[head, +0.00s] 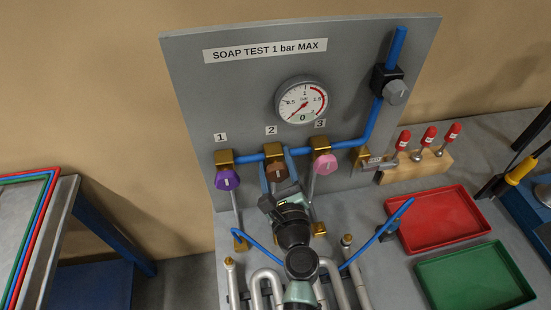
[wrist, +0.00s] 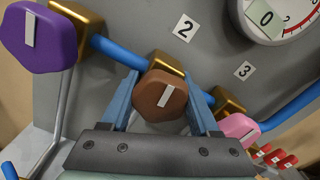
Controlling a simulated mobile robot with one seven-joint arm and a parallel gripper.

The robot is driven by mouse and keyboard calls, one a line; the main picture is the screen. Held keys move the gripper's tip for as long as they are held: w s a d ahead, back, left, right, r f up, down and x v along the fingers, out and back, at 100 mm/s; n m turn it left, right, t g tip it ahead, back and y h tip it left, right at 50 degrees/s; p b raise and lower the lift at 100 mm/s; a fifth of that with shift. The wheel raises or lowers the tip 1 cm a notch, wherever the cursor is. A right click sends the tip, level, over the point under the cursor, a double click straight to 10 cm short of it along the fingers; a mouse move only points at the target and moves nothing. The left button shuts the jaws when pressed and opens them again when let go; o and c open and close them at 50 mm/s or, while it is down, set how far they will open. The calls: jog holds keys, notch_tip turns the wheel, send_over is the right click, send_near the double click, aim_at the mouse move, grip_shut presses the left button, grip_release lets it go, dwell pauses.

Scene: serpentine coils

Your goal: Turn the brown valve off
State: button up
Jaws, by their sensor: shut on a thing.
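The brown valve knob (head: 278,173) is the middle one of three on the grey panel, below the label 2. It also shows in the wrist view (wrist: 160,95), where its white mark is tilted, upper end to the right. In the head view the mark looks close to upright. My gripper (head: 277,165) is shut on the brown knob, with one blue finger on each side of it. Both fingers also show in the wrist view (wrist: 163,92), left and right of the knob. My wrist hides part of the pipework below.
A purple knob (head: 228,179) is on the left and a pink knob (head: 325,164) on the right, close to my fingers. A gauge (head: 302,102) sits above. Metal coils (head: 266,283) stand below. A red tray (head: 462,237) and a green tray (head: 478,284) lie to the right.

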jog(key=shift+m, duration=0.6)
jog(key=shift+f, duration=0.1)
jog(key=o, duration=1.4)
jog(key=shift+s, duration=0.1)
jog(key=shift+s+d+b, duration=0.3)
jog(key=shift+s+d, duration=0.15)
jog(key=shift+s, duration=1.65)
jog(key=shift+s+d+b, duration=0.35)
jog(key=shift+s+d, duration=0.05)
jog(key=shift+s, duration=1.7)
jog(key=shift+s+d+b, duration=0.3)
jog(key=shift+s+d, duration=0.15)
jog(key=shift+s, duration=1.65)
